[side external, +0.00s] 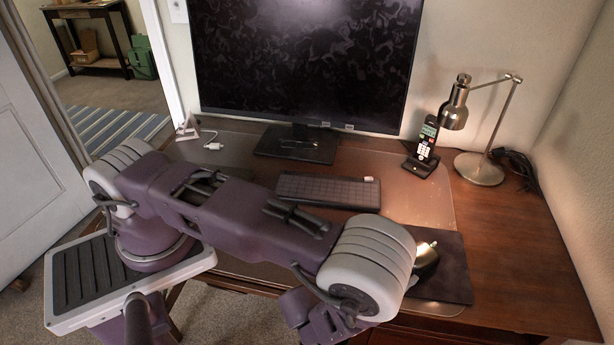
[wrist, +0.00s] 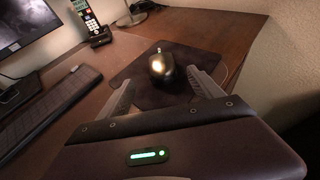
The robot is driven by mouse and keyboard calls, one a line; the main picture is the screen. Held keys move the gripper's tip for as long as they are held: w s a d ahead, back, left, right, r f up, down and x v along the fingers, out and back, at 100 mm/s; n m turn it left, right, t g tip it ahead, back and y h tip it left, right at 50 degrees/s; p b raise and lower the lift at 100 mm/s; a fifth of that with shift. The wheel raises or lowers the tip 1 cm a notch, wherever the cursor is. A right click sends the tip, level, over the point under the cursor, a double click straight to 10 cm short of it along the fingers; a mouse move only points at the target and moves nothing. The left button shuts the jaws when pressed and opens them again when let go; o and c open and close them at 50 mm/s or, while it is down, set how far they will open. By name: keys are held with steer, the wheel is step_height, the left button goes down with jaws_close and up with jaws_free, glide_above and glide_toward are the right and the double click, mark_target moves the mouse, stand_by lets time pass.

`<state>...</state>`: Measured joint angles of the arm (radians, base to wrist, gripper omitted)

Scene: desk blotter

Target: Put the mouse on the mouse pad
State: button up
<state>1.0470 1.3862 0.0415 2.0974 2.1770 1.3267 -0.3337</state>
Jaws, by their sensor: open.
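The mouse (side external: 426,258) is dark with a shiny gold sheen and rests on the dark mouse pad (side external: 455,278) at the right of the desk. In the side view my arm hides part of the pad's left side. In the wrist view the mouse (wrist: 161,66) sits on the pad (wrist: 197,57), beyond and between my fingertips. My gripper (wrist: 166,82) is open, with a finger on each side and nothing held. The gripper's fingers are hidden behind my arm in the side view.
A keyboard (side external: 328,191) lies left of the pad, before a monitor (side external: 305,65). A cordless phone (side external: 424,148) and a metal lamp (side external: 479,168) stand behind the pad. The desk's right side (side external: 520,250) is clear. A wall bounds the right.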

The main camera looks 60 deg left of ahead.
steer(key=w+a+r+n+g+y, duration=0.1)
steer(key=a+r+n+g+y, duration=0.1)
steer(key=a+r+n+y, duration=0.95)
steer(key=s+a+r+n+g, duration=0.6)
steer(key=s+a+r+n, duration=0.3)
steer(key=a+r, duration=0.2)
steer(key=s+r+n+g+h, duration=0.3)
steer(key=s+n+g+h, duration=0.15)
steer(key=s+n, duration=0.45)
steer(key=s+d+r+n+t+h, duration=0.4)
steer(key=s+d+r+n+h, duration=0.1)
steer(key=d+r+n+h, duration=0.1)
steer(key=d+h, duration=0.1)
steer(key=d, duration=0.1)
steer(key=shift+s+d+r, duration=0.15)
steer(key=shift+s+d, duration=0.1)
steer(key=shift+d, duration=0.1)
